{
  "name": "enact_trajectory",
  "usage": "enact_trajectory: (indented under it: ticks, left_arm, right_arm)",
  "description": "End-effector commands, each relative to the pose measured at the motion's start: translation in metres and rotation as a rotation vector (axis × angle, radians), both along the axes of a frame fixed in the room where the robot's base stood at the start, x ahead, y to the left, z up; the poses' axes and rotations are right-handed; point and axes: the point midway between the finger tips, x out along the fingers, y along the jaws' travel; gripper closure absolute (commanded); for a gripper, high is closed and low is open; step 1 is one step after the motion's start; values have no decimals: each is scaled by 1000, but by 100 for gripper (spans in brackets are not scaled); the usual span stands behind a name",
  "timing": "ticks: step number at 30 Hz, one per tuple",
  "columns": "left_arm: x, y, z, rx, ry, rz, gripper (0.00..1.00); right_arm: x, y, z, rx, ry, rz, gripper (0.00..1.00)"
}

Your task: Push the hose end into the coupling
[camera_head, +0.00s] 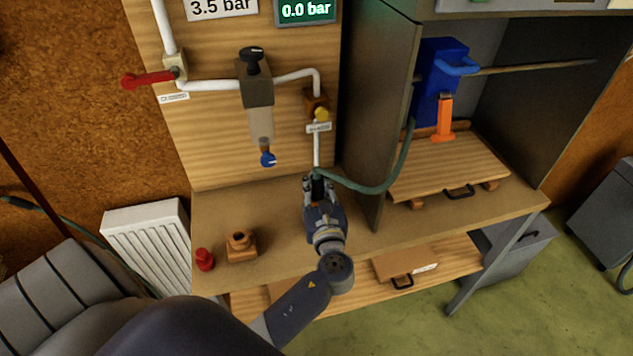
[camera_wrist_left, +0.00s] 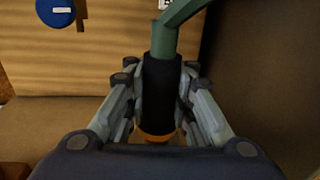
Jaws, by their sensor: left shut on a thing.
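My left gripper (camera_head: 318,182) is shut on the black sleeve of the hose end, above the bench in front of the wooden panel. In the left wrist view the black sleeve (camera_wrist_left: 160,88) lies between the fingers, with a brass-coloured part (camera_wrist_left: 157,132) below it. The green hose (camera_head: 382,190) leaves its top and runs right, up to a blue machine. A brass-coloured fitting (camera_head: 321,114) with a yellow front sits on the panel above the gripper. A white pipe (camera_head: 317,147) runs down from it towards the hose. I cannot tell whether hose and pipe touch. My right gripper is not visible.
The dark cabinet wall (camera_head: 378,120) stands close right of the gripper. A blue knob (camera_head: 268,159) hangs under the filter to the left. A wooden block (camera_head: 241,246) and a red piece (camera_head: 205,259) stand on the bench's left. A red lever (camera_head: 148,79) is higher up.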

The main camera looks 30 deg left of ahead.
Motion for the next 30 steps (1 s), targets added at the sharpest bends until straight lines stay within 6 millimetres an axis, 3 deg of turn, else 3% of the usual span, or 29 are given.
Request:
enact_trajectory:
  ticks: [14,15,19,30]
  left_arm:
    - [0,0,-12,2,-1,0,100]
    - [0,0,-12,2,-1,0,82]
    - [0,0,-12,2,-1,0,54]
    - [-2,-2,-13,0,1,0,54]
  right_arm:
    - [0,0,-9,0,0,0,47]
    - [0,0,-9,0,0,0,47]
    - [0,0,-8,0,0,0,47]
    - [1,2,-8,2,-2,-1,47]
